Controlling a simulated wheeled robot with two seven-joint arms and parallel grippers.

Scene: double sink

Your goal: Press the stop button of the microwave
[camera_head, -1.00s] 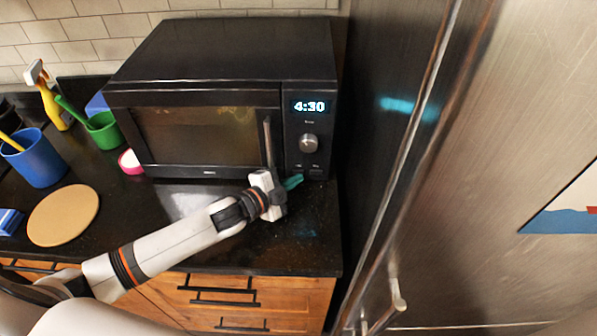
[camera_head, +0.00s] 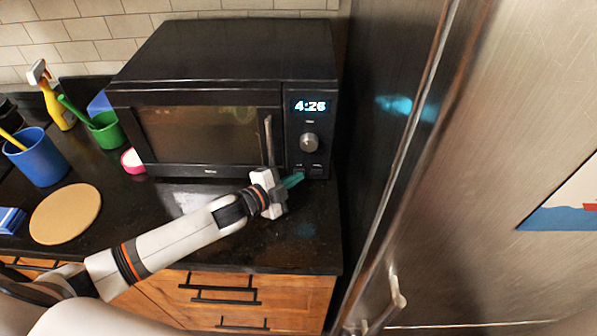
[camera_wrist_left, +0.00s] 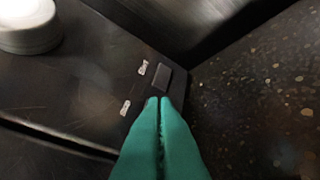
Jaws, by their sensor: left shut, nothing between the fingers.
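The black microwave (camera_head: 215,50) stands on the counter, its display (camera_head: 310,106) lit and reading about 4:26. Low on its control panel are two small labels with buttons below them. In the left wrist view the right button (camera_wrist_left: 161,78) shows as a dark rectangle. The left button is hidden behind my fingertips, beside the other label (camera_wrist_left: 125,108). I cannot read clearly which label says stop. My left gripper (camera_head: 298,178) is shut and empty, its teal fingertips together (camera_wrist_left: 159,103) at the panel's lower edge. Contact cannot be told. My right gripper is not in view.
The round knob (camera_head: 309,142) and the door handle (camera_head: 268,142) are above and left of my fingertips. A steel fridge (camera_head: 480,200) closes off the right side. A round board (camera_head: 65,214) and cups lie left on the counter.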

